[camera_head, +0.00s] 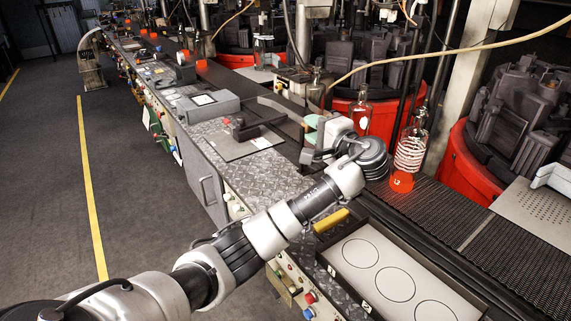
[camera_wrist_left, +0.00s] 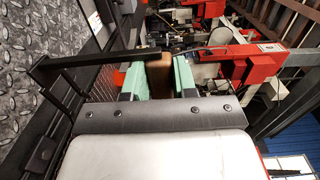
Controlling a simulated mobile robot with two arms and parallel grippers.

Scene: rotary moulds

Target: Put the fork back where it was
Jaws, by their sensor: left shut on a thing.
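My left gripper (camera_head: 312,129) has pale green fingers and is above the dark conveyor side of the bench. In the left wrist view the fingers (camera_wrist_left: 158,78) are shut on a brown piece (camera_wrist_left: 157,72), which looks like the fork's handle. A dark bar (camera_wrist_left: 92,59) crosses in front of the fingertips and seems to belong to the fork. In the head view a grey-brown bar (camera_head: 281,107) reaches left from the fingertips. The fork's far end is hard to make out, and whether it touches anything cannot be told. My right gripper is not in view.
A dark plate (camera_head: 232,150) with a dark bar and a red part lies left of the gripper. A tray with circles (camera_head: 377,243) and a yellow piece (camera_head: 331,221) are nearer.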

